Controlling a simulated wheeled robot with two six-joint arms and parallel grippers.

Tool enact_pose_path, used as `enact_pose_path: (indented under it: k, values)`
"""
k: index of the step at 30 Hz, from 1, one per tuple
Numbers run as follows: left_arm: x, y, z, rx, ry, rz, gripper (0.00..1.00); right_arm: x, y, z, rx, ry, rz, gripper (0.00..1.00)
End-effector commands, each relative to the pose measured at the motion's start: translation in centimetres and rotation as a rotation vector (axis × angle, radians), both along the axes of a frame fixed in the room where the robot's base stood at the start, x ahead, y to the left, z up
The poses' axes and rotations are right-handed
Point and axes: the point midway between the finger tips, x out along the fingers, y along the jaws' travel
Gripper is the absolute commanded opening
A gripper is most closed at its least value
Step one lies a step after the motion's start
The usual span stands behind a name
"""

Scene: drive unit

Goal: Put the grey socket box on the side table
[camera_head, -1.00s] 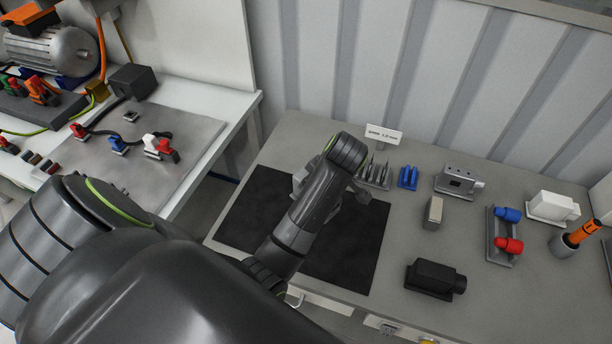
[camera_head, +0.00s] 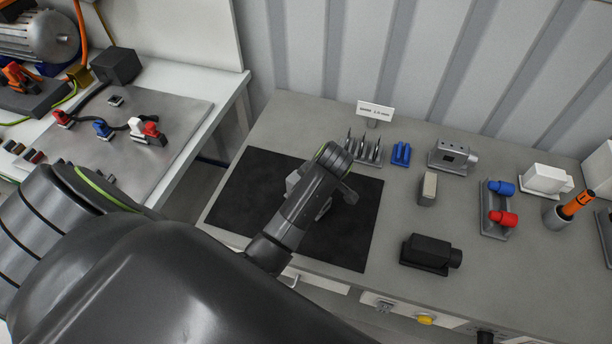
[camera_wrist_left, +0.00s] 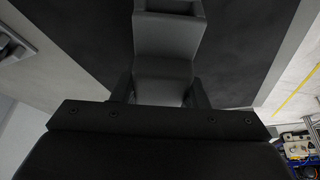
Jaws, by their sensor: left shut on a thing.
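My left gripper (camera_wrist_left: 162,92) is shut on a grey, stepped box, the grey socket box (camera_wrist_left: 166,42), in the left wrist view. Its two dark fingers press on the box's near part from both sides. Behind the box is the black mat (camera_head: 255,185) on the grey side table (camera_head: 400,290). In the head view, my left arm reaches over this mat, and its wrist hides the fingertips and most of the held box. I cannot tell whether the box touches the mat. My right gripper is not in view.
On the side table stand a sign (camera_head: 375,109), blue holders (camera_head: 401,153), a metal block (camera_head: 453,157), a small beige block (camera_head: 428,188), a black device (camera_head: 430,253) and a red-and-blue plug stand (camera_head: 497,208). The left workbench (camera_head: 200,92) is separated by a gap.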

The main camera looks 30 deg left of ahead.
Motion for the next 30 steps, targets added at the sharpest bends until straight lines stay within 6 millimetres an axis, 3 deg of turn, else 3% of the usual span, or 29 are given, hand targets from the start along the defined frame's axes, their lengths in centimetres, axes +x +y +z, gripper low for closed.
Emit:
enact_pose_path:
  k: [2,3,7,20,29,30]
  values:
    - [0.1,0.0,0.1,0.001,-0.002,0.000,0.13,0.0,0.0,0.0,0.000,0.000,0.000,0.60]
    - [0.0,0.0,0.0,0.000,0.000,0.000,0.44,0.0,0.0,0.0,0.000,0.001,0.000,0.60]
    - [0.0,0.0,0.0,0.000,0.000,0.000,0.61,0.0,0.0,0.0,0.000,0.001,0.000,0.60]
    - [0.0,-0.4,0.9,0.000,-0.003,0.000,0.62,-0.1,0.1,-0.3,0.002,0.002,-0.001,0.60]
    - [-0.3,-2.9,6.7,-0.003,-0.007,0.000,0.62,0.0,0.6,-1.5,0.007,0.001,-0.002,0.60]
    - [-0.4,-3.2,8.0,-0.002,-0.003,0.000,0.62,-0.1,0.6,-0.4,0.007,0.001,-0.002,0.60]
